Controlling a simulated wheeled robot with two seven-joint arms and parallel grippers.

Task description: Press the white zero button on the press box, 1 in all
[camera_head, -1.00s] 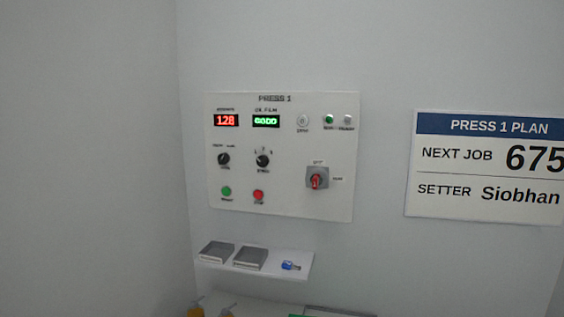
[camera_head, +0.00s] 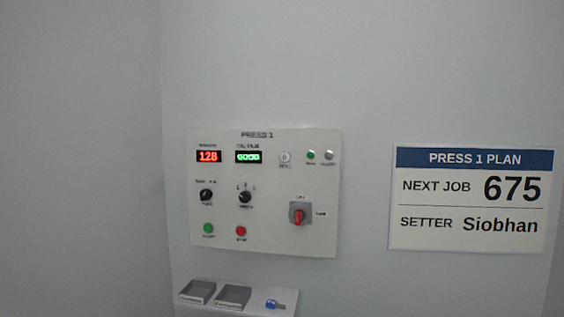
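The press box (camera_head: 265,195) is a white panel on the wall, headed PRESS 1. The white zero button (camera_head: 285,157) is a small round button in its top row, right of the green display. The red display (camera_head: 208,156) reads 128. The green display (camera_head: 248,156) seems to read GOOD, though it is blurred. Neither of my grippers is in view, and nothing covers the button.
Below the box a white shelf (camera_head: 254,299) holds two grey trays (camera_head: 197,291) and a small blue object (camera_head: 274,304). A PRESS 1 PLAN sign (camera_head: 472,200) hangs on the right, showing 675 and Siobhan. The wall before the box looks clear.

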